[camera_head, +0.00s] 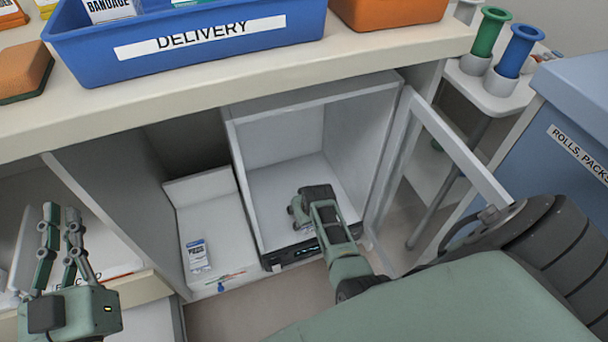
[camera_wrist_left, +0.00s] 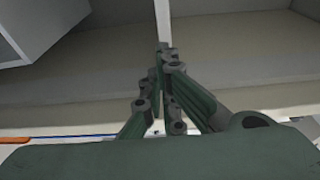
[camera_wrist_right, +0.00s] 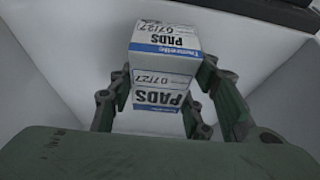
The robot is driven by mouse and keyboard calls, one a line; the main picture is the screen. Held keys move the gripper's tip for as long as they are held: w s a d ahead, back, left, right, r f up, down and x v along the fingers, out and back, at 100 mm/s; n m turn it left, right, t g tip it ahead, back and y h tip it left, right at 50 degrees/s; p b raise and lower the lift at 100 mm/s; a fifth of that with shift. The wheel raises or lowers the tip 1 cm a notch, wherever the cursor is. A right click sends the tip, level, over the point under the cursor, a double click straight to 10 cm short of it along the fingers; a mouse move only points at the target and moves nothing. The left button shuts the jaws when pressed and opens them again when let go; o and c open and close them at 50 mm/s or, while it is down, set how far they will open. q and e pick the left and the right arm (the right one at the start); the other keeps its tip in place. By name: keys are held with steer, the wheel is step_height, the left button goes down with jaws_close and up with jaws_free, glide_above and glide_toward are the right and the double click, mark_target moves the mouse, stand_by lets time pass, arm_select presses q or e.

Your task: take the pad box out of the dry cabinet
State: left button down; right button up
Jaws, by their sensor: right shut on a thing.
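The dry cabinet (camera_head: 248,175) is a white box-shaped unit under the counter, with its framed door (camera_head: 455,150) swung open to the right. My right gripper (camera_head: 300,208) reaches inside, low over the cabinet floor. In the right wrist view, the pad box (camera_wrist_right: 165,50) is white with blue bands, marked PADS and 07/27. It sits between the fingers of my right gripper (camera_wrist_right: 158,112), which is shut on it. The head view hides this box behind the gripper. My left gripper (camera_head: 62,215) is shut and empty, far left of the cabinet; its fingertips meet in the left wrist view (camera_wrist_left: 165,55).
Another small white and blue box (camera_head: 198,255) stands on the shelf left of the cabinet. A blue DELIVERY bin (camera_head: 190,45) sits on the counter (camera_head: 150,100) above. A blue cart (camera_head: 575,125) and a stand with colored tubes (camera_head: 500,95) are on the right.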

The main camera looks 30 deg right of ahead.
steer(key=shift+c, duration=0.7)
steer(key=shift+r, duration=0.1)
